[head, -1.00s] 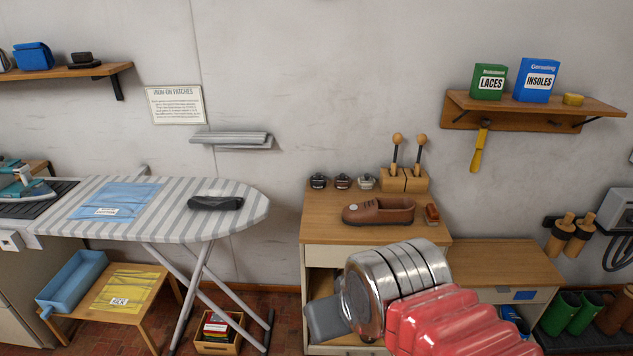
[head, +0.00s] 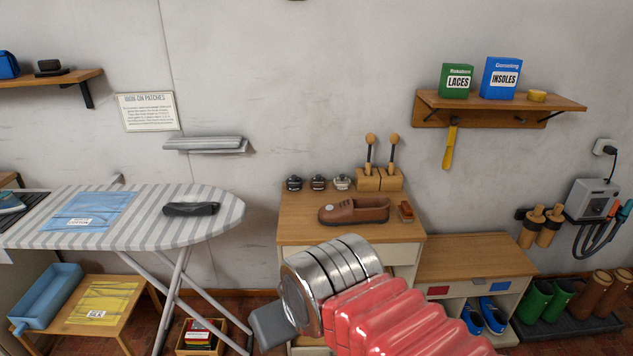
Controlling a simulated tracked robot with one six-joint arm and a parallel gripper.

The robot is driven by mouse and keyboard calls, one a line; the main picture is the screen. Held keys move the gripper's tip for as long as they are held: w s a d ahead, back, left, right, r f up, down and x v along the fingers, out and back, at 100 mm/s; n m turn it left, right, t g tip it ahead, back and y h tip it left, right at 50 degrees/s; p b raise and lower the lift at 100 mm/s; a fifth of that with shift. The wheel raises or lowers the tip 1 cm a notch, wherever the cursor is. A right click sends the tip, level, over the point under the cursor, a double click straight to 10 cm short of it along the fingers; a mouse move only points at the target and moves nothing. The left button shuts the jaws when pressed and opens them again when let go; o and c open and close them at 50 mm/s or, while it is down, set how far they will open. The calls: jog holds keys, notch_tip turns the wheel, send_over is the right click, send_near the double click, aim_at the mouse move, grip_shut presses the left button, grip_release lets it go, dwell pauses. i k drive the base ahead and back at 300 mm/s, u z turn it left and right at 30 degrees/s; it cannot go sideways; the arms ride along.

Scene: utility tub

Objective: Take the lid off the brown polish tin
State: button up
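Three small polish tins stand in a row at the back left of the wooden cabinet top: a left tin (head: 294,183), a middle tin (head: 318,183) and a right tin (head: 342,182). The first two look dark and the right one paler, all with metallic parts. I cannot tell which is the brown one, and their lids are too small to make out clearly. My gripper (head: 270,326) shows as a grey end beyond my arm, low in front of the cabinet and well apart from the tins. Its fingertips cannot be told apart.
A brown shoe (head: 354,210) and a small brush (head: 405,211) lie on the cabinet top (head: 300,228). A wooden block (head: 379,180) holds two round-headed tools behind them. The striped ironing board (head: 130,225) stands at left. A wall shelf (head: 500,106) hangs at upper right.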

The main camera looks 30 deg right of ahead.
aim_at(316, 181)
jog(key=z, duration=0.05)
jog(key=i, duration=1.45)
jog(key=u, duration=0.1)
